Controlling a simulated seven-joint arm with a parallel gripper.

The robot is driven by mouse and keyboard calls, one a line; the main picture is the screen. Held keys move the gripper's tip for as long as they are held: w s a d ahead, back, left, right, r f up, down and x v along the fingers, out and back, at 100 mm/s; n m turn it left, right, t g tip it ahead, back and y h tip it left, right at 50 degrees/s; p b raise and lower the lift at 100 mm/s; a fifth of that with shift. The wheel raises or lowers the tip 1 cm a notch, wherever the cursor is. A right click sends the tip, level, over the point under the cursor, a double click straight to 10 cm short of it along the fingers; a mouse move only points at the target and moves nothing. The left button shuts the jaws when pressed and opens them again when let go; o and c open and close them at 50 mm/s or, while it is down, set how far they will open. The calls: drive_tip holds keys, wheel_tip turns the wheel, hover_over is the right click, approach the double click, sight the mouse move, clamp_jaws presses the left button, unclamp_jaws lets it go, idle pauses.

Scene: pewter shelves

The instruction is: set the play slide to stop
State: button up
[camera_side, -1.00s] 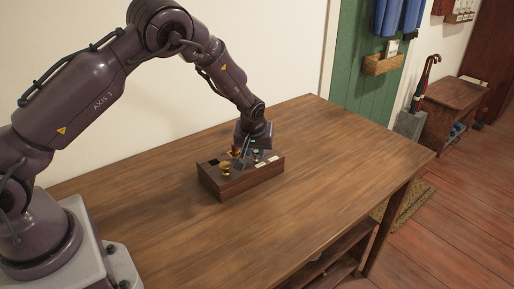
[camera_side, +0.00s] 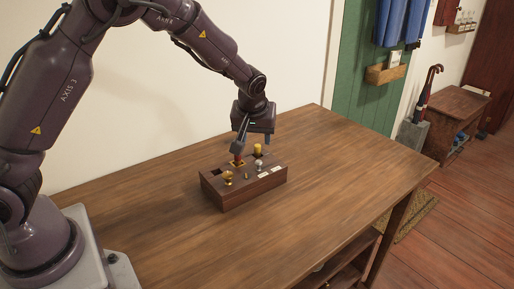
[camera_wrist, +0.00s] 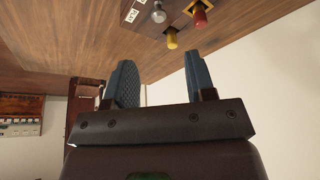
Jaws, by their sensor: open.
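A dark wooden control box (camera_side: 241,193) stands on the table with several controls on top. A silver knob (camera_side: 258,166) sits near two white labels (camera_side: 268,172) along its front right; the knob (camera_wrist: 158,13) and labels (camera_wrist: 133,12) also show in the wrist view. The lettering is too small to read surely, so I cannot confirm which setting the slide is at. My gripper (camera_side: 253,145) is above the box's back part, open, with nothing between its fingers. In the wrist view, my open gripper (camera_wrist: 158,65) is apart from the knobs.
A red knob (camera_side: 239,161) and a yellow knob (camera_side: 258,149) stand at the back of the box, close to my fingers. A brass knob (camera_side: 227,177) is at the front left. The wooden table (camera_side: 330,160) is clear around the box.

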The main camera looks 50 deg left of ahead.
drive_tip(key=shift+v, duration=1.25)
drive_tip(key=s+d+r+m+h, duration=0.1)
drive_tip(key=s+d+r+m, duration=0.1)
drive_tip(key=s+r, duration=0.3)
drive_tip(key=s+d+r+m+t+h, duration=0.1)
drive_tip(key=s+r+m, duration=0.3)
drive_tip(key=s, duration=0.9)
drive_tip(key=s+d+r+m+t+h, duration=0.1)
drive_tip(key=s+d+r+m, duration=0.2)
drive_tip(key=s+r, duration=0.2)
drive_tip(key=shift+s+r, duration=0.4)
drive_tip(key=shift+s, duration=1.5)
